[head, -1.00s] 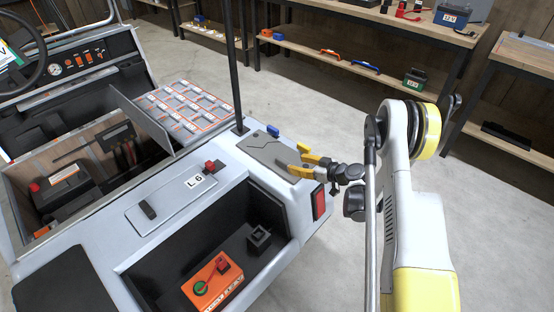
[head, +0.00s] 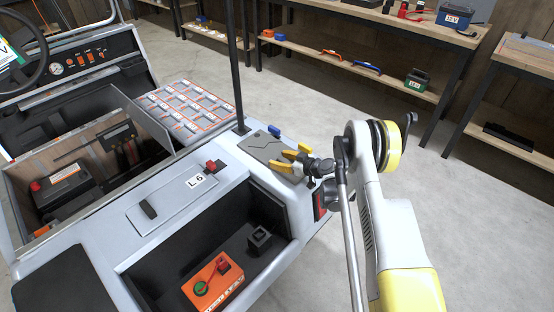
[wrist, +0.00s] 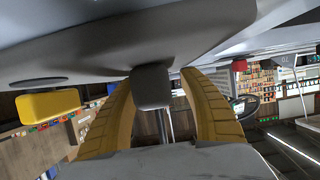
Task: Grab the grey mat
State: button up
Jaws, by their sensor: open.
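The grey mat (head: 258,146) lies flat on the pale rear corner of the cart, beside the black post. My gripper (head: 277,160) is at the mat's right end, with its two yellow fingers apart. In the wrist view the yellow fingers (wrist: 168,140) are spread, and a grey surface, likely the mat (wrist: 205,162), crosses the bottom of the picture at their tips. Nothing is seen clamped. Whether the fingers touch the mat, I cannot tell. The fingers hide part of the mat's right end in the head view.
A blue block (head: 274,131) sits by the mat's far edge. The black post (head: 239,65) rises at its left corner. A red switch (head: 212,166) and an open bay with an orange box (head: 213,284) are nearer. Shelves (head: 360,70) stand behind open floor.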

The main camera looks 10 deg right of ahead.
jog(key=shift+r, duration=0.1)
jog(key=shift+c, duration=0.2)
grip_shut()
jog(key=shift+r, duration=0.1)
